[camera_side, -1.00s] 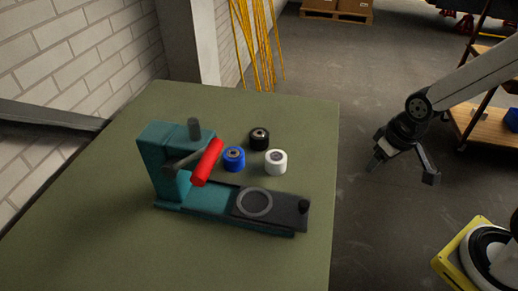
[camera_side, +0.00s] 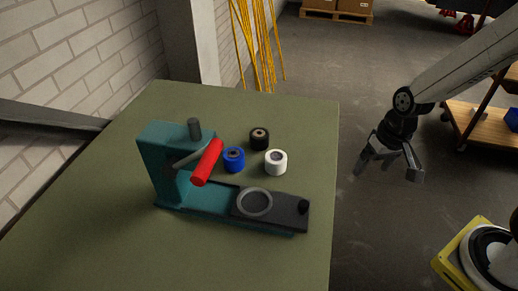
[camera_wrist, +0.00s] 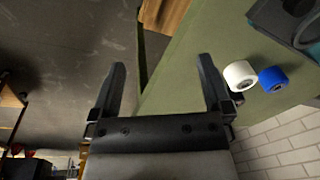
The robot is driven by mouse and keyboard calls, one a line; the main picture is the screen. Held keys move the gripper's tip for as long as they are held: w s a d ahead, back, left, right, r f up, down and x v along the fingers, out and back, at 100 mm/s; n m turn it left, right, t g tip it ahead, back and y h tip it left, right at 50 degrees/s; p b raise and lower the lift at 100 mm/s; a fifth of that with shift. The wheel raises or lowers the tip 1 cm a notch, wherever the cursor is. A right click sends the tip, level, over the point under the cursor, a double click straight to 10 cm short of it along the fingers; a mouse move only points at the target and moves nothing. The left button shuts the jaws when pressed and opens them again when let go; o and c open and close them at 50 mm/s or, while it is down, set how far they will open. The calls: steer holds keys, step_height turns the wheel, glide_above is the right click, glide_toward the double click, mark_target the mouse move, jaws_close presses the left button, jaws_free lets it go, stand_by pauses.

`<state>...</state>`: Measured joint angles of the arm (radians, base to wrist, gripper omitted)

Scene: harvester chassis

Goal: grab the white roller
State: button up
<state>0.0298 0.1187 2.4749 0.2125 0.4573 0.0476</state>
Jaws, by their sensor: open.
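The white roller (camera_side: 276,162) stands on the green table (camera_side: 110,235), right of a blue roller (camera_side: 233,160) and near a black roller (camera_side: 259,139). In the wrist view the white roller (camera_wrist: 239,76) shows just right of my right-hand finger, next to the blue roller (camera_wrist: 272,78). My gripper (camera_side: 388,172) is open and empty, right of the table edge and apart from the rollers. Both spread fingers show in the wrist view (camera_wrist: 162,75). The black roller is mostly hidden behind the finger there.
A teal press with a red handle (camera_side: 207,163) and a dark sliding plate (camera_side: 283,209) stands left of and in front of the rollers. Brick walls and yellow hanging strips (camera_side: 254,45) lie behind. A wooden shelf cart (camera_side: 475,128) is at right.

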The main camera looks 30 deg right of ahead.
mark_target(278, 162)
steer(key=w+a+f+m+y, duration=0.1)
steer(key=w+m+y, duration=0.1)
steer(key=m, duration=0.1)
steer(key=w+a+f+m+g+y, duration=0.1)
steer(key=w+a+m+y, duration=0.1)
steer(key=m, duration=0.1)
steer(key=w+a+f+m+y, duration=0.2)
steer(key=m, duration=0.2)
steer(key=shift+f+g, duration=0.1)
steer(key=shift+g, duration=0.2)
steer(key=w+m+y, duration=0.1)
steer(key=w+a+m+t+y, duration=0.1)
steer(key=w+m, duration=0.1)
steer(key=w+f+m+y, duration=0.1)
steer(key=shift+w+a+t, duration=0.15)
steer(key=shift+w+t, duration=0.15)
steer(key=w+m+t, duration=0.1)
steer(key=w+m+t+y, duration=0.1)
steer(key=w+m, duration=0.1)
steer(key=w+f+m+t+y, duration=0.1)
steer(key=w, duration=0.1)
steer(key=shift+w+d+m, duration=0.1)
steer(key=shift+d+m, duration=0.25)
steer(key=shift+m, duration=0.05)
steer(key=shift+w+d+m+t+y, duration=0.1)
steer(key=shift+w+m+t+y, duration=0.2)
steer(key=shift+w+t, duration=0.1)
steer(key=shift+x, duration=1.35)
steer(key=shift+f, duration=0.1)
steer(key=shift+x, duration=2.6)
